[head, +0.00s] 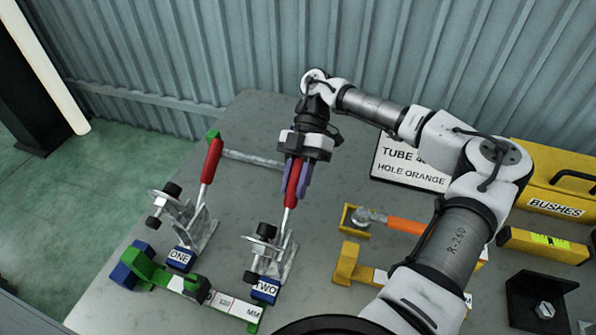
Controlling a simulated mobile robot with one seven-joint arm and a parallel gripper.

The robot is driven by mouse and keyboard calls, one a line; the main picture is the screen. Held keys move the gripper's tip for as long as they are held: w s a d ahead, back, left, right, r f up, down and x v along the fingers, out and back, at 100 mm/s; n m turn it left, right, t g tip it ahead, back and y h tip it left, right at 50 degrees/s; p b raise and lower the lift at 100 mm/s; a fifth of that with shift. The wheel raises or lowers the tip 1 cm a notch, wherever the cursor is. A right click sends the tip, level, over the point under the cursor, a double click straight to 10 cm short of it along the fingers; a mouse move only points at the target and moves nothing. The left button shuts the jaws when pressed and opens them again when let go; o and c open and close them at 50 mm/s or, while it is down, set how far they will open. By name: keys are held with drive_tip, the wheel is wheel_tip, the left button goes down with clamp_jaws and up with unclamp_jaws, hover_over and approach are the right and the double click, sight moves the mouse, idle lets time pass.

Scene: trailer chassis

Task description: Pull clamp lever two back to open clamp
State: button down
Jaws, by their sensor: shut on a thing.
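Clamp two (270,255) stands on the grey table, a metal toggle clamp with a black-tipped spindle and a blue label reading TWO (265,290). Its red-handled lever (291,198) points up. My gripper (297,180) reaches down from above, and its purple fingers are shut around the upper part of the red handle. The fingers hide part of the handle. Clamp one (190,225) stands to the left, with its red lever (212,160) also pointing up and leaning right.
A green fixture (165,278) with a measuring strip runs along the front of the clamps. An orange-handled tool (405,225), yellow blocks (347,262), a yellow BUSHES box (555,180) and a sign (400,165) are at right. A corrugated wall stands behind the table.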

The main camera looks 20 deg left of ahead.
drive_tip(key=shift+w+f+g, duration=0.3)
drive_tip(key=shift+g, duration=0.1)
drive_tip(key=c, duration=1.1)
unclamp_jaws()
drive_tip(key=shift+f, duration=0.1)
drive_tip(key=shift+c, duration=0.2)
drive_tip(key=p+v, duration=0.4)
drive_tip(key=v, duration=1)
drive_tip(key=shift+p, duration=0.3)
drive_tip(key=shift+f, duration=0.1)
